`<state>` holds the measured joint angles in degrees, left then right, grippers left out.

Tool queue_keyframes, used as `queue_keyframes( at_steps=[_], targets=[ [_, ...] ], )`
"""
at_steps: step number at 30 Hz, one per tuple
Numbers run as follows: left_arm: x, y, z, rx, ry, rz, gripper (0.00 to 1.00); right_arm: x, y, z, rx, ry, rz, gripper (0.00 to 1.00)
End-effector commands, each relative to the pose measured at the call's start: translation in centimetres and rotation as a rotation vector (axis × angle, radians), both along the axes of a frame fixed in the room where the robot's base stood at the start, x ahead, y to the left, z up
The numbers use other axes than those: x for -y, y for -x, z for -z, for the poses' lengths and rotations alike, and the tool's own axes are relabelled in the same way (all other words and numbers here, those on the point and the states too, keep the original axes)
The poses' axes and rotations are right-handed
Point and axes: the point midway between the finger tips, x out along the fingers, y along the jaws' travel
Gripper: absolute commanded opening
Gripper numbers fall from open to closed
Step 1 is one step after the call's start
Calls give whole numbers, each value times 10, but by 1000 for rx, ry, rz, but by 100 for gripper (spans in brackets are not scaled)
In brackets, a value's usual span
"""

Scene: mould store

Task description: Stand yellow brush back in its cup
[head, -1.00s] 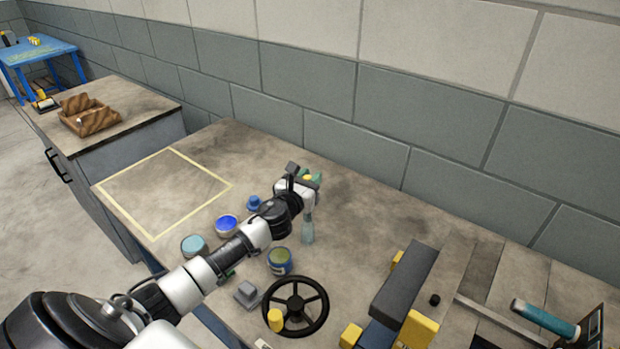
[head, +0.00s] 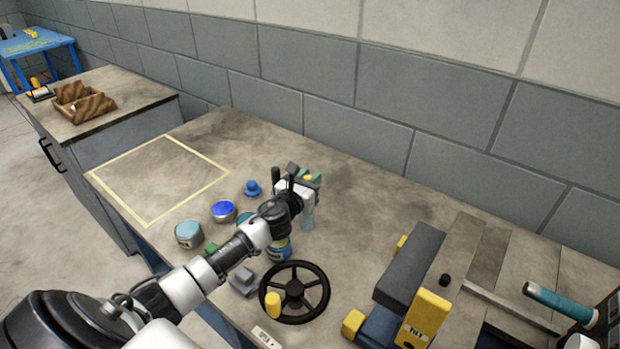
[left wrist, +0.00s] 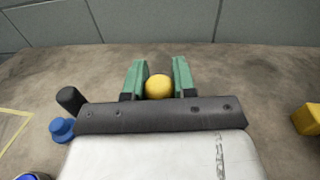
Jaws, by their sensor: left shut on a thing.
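My left gripper (head: 308,178) is shut on the yellow brush (left wrist: 159,87), whose round yellow end shows between the green fingers in the left wrist view. The brush's yellow end also shows at the fingers in the head view. A pale teal, see-through cup (head: 308,219) stands on the bench just below the gripper, its upper part hidden by the gripper. The brush's lower end is hidden, so I cannot tell whether it is inside the cup. My right gripper is not in view.
Near my left arm are a blue-topped tin (head: 223,211), a teal-topped tin (head: 189,234), a small blue object (head: 252,188) and a black handwheel (head: 322,291). A grey and yellow clamp-like device (head: 410,270) is at right. The taped square (head: 160,222) is empty.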

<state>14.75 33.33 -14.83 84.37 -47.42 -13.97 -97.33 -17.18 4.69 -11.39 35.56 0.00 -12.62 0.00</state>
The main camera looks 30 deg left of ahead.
Motion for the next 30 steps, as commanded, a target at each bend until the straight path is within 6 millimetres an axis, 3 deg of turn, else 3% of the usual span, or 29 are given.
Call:
queue_keyframes(
  at_steps=[4, 5, 10, 20, 23, 30],
  targets=[
    [0, 0, -1, 0, 0, 0, 2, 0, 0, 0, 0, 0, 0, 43],
    [0, 0, -1, 0, 0, 0, 31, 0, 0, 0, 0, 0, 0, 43],
    [0, 0, -1, 0, 0, 0, 56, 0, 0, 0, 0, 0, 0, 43],
    [0, 4, 0, -1, -1, -1, 56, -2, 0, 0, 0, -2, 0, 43],
    [0, 15, 1, -2, -2, 0, 56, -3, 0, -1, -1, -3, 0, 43],
    [5, 63, 1, -3, -2, 2, 56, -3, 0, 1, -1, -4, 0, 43]
  ],
)
